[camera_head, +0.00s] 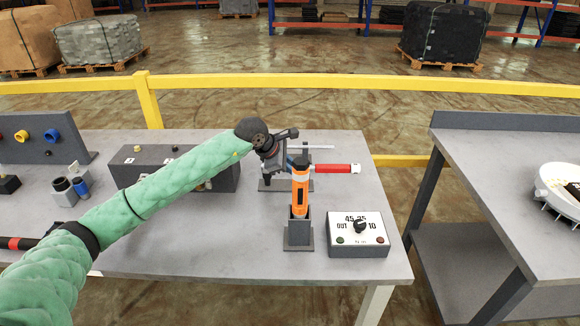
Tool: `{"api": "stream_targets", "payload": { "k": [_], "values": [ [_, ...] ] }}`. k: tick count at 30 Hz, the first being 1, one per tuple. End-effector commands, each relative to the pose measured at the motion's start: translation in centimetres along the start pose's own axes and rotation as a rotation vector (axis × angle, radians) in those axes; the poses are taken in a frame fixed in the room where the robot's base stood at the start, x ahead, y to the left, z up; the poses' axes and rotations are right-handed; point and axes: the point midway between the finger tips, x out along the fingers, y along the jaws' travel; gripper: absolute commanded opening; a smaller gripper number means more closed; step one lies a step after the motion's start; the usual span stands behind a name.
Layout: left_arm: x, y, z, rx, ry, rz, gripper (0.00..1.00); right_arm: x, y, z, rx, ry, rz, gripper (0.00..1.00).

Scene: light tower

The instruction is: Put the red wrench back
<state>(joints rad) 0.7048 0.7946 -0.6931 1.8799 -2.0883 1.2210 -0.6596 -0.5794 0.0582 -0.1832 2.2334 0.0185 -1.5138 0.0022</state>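A red-handled tool, which looks like the red wrench (332,168), shows behind the orange tool, its handle pointing right. Its left part is hidden by the orange tool and my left gripper. My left gripper (277,168) is over the back middle of the table, just left of the red handle. Its fingers are small and partly hidden, so I cannot tell whether they are open or grip the wrench. A dark stand with a pale bar (318,147) is behind and beside the gripper. My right gripper is not in view.
An orange tool (300,183) stands upright in a grey holder (298,232) in front of the gripper. A dial box (358,236) is right of it. A dark box (130,172) lies behind my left arm. The table (220,240) is clear at its front middle.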

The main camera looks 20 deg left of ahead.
Motion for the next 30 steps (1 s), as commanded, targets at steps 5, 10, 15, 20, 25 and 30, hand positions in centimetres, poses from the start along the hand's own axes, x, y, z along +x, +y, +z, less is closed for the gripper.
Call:
{"api": "stream_targets", "payload": {
  "k": [5, 10, 15, 20, 25, 30],
  "values": [
    [0.5, -0.2, -0.3, 0.0, -0.001, 0.001, 0.0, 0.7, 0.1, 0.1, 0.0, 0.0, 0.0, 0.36],
    [0.9, -0.4, -0.5, 0.0, -0.001, 0.001, 0.0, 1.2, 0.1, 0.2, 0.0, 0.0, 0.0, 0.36],
    [0.8, -0.4, -0.5, 0.0, -0.001, 0.001, 0.38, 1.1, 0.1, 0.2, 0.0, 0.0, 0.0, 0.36],
    [0.8, -0.4, -0.5, 0.0, 0.0, 0.001, 0.4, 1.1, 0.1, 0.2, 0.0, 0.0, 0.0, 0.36],
    [0.9, -0.5, -0.6, 0.0, 0.001, -0.001, 0.4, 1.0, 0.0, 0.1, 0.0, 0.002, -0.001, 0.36],
    [0.9, -0.4, -0.5, 0.0, 0.0, 0.0, 0.4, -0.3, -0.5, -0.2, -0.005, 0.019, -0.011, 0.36]
  ]
}}
